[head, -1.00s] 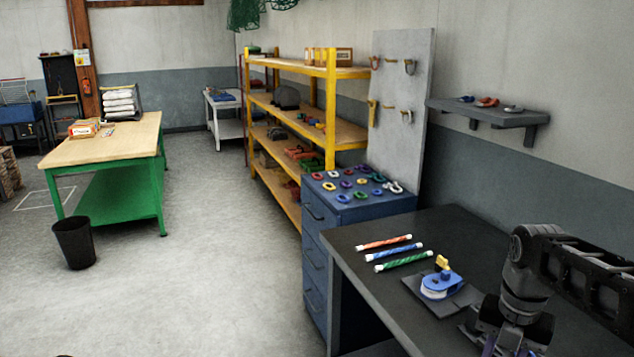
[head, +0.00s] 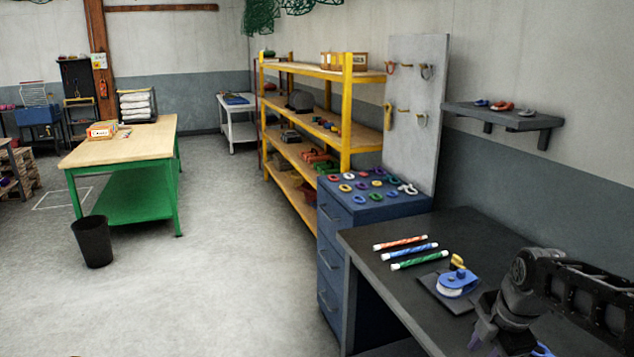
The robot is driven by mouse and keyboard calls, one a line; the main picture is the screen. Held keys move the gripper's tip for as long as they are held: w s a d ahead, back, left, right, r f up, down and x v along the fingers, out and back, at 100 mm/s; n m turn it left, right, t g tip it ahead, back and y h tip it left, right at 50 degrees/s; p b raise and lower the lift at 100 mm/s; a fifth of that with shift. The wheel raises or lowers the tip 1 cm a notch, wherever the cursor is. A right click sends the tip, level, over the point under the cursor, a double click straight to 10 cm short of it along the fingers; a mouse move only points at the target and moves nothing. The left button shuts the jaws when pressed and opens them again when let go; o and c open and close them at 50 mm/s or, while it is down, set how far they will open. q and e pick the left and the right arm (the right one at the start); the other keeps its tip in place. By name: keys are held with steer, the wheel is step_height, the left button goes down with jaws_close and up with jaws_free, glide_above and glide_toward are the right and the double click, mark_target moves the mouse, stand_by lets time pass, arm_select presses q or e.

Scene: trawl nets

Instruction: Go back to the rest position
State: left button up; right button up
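My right arm comes in at the right edge of the head view, over the dark workbench (head: 375,257). My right gripper (head: 500,343) is at the bottom edge, mostly cut off and hidden by the wrist, so its fingers do not show clearly. Near it on the bench, a blue pulley block (head: 457,283) with a yellow top lies on a dark plate. Red (head: 400,243), blue (head: 409,252) and green (head: 419,260) striped rope pieces lie behind it. My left gripper is not in view.
A blue drawer cabinet (head: 332,258) with several coloured shackles on top adjoins the bench. A yellow shelf rack (head: 346,115) and a pegboard (head: 425,140) stand behind. A green table (head: 122,200) and a black bin (head: 92,242) are at left. The floor between is clear.

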steer(key=w+a+f+m+t+y, duration=0.1)
steer(key=a+f+m, duration=0.6)
steer(key=f, duration=0.3)
steer(key=w+a+f+m+t+y, duration=0.1)
steer(key=a+f+m, duration=0.7)
steer(key=f, duration=0.3)
steer(key=s+a+f+m+g, duration=0.1)
steer(key=s+a+f+m, duration=0.1)
steer(key=s+a+f, duration=0.2)
steer(key=s+a+f+m+g+y, duration=0.1)
steer(key=s+a+f, duration=0.3)
steer(key=s+f, duration=0.4)
steer(key=s+a+f+m+g+y, duration=0.1)
steer(key=s+a+f, duration=0.3)
steer(key=s, duration=0.9)
steer(key=shift+s+a+f+m+g, duration=0.15)
steer(key=shift+a+f+m+g, duration=0.25)
steer(key=shift+f+m+g, duration=0.5)
